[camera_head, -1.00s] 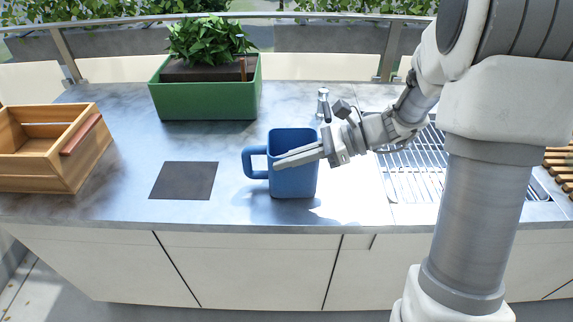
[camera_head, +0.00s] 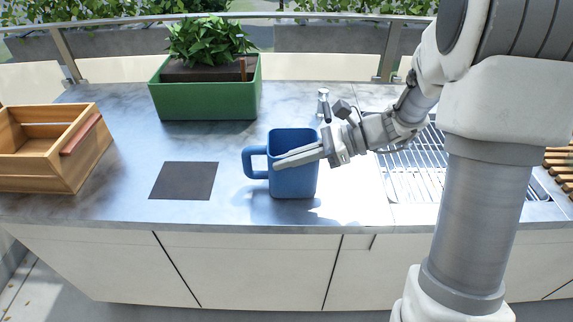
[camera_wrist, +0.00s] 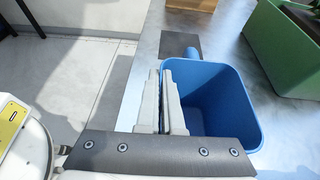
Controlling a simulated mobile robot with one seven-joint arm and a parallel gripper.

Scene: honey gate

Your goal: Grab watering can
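The watering can (camera_head: 295,182) is a blue, square-sided vessel with an open top and a loop handle on its left. It stands upright on the grey counter. In the wrist view the can (camera_wrist: 215,95) lies to the right of the fingers, its inside visible. My gripper (camera_head: 300,156) reaches in from the right along the can's front wall near the rim. In the wrist view the gripper (camera_wrist: 163,92) has its fingers close together, one along the inside and one outside, apparently pinching the front wall. The wall between them is mostly hidden.
A green planter (camera_head: 210,98) with a leafy plant stands behind the can. A wooden crate (camera_head: 40,170) is at the far left. A flat dark square (camera_head: 184,181) lies left of the can. A metal drain grid (camera_head: 412,175) and a small tap (camera_head: 323,104) are to the right.

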